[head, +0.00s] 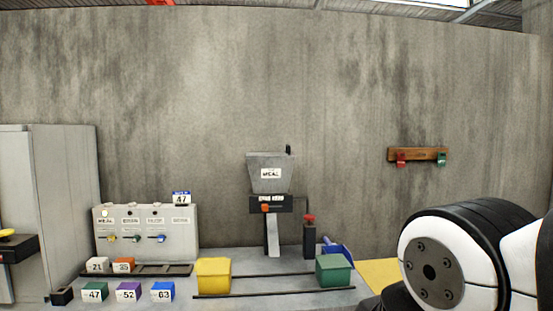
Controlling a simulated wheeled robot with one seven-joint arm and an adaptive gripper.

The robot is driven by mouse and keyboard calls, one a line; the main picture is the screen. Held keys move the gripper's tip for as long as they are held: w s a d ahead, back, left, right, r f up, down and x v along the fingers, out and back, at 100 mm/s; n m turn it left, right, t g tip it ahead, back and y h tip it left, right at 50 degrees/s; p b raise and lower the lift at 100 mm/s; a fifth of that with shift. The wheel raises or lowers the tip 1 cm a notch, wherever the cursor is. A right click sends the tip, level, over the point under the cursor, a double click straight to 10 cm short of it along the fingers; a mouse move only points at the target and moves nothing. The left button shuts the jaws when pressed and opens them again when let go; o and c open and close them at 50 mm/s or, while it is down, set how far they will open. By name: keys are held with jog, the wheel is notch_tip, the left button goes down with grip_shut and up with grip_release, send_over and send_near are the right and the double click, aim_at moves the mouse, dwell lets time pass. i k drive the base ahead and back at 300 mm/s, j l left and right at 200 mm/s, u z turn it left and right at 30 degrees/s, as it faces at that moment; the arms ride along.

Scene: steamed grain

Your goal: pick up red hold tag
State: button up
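A red hold tag (401,159) hangs at the left end of a wooden rail (417,154) on the concrete wall, right of centre in the head view. A green tag (441,159) hangs at the rail's right end. The tags are too small to read. A white and black part of my arm shows at the lower right, below the rail. My gripper is not in view.
A grey counter (230,297) runs along the wall, with a meal hopper (270,174), a yellow bin (213,275), a green bin (333,270), a control panel (147,234) and several numbered blocks. A grey cabinet (66,190) stands at left. The wall around the rail is clear.

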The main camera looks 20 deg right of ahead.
aim_at(401, 161)
jog(key=z, duration=1.15)
